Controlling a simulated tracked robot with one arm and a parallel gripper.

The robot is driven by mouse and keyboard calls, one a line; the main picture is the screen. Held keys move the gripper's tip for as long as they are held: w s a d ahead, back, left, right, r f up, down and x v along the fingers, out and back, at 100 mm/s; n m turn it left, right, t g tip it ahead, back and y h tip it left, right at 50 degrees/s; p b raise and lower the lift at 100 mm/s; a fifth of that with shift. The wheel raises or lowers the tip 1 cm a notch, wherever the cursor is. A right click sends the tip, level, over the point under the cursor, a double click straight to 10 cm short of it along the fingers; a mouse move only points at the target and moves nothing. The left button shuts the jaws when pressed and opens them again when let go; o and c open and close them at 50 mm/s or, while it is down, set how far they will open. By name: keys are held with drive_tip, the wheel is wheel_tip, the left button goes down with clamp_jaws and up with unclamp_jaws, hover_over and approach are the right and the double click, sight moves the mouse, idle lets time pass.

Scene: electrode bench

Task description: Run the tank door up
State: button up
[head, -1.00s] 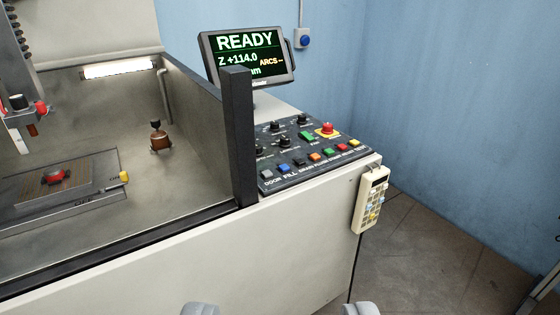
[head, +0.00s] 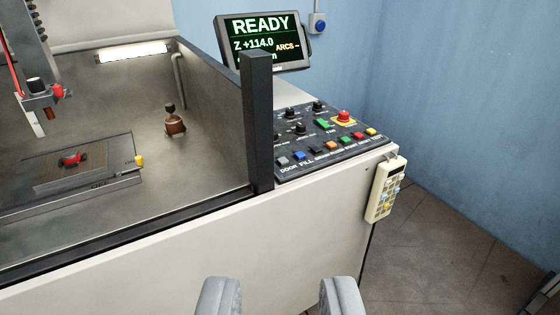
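The tank (head: 215,150) stands open at the front left, and I look straight into it. A black post (head: 257,120) stands at its front right corner, and a dark rail (head: 130,228) runs along its front edge. No raised door panel shows. The control panel (head: 290,177) is right of the post. Its front row has several coloured buttons; the grey button (head: 283,161) at the left end is above the label DOOR. My gripper (head: 280,283) is open and empty at the bottom, in front of the white cabinet front and below the panel.
A screen (head: 262,40) behind the panel reads READY and Z +114.0. A red emergency button (head: 344,117) sits at the panel's back right. A handheld pendant (head: 386,188) hangs on the cabinet's right corner.

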clamp_jaws()
idle(1.5)
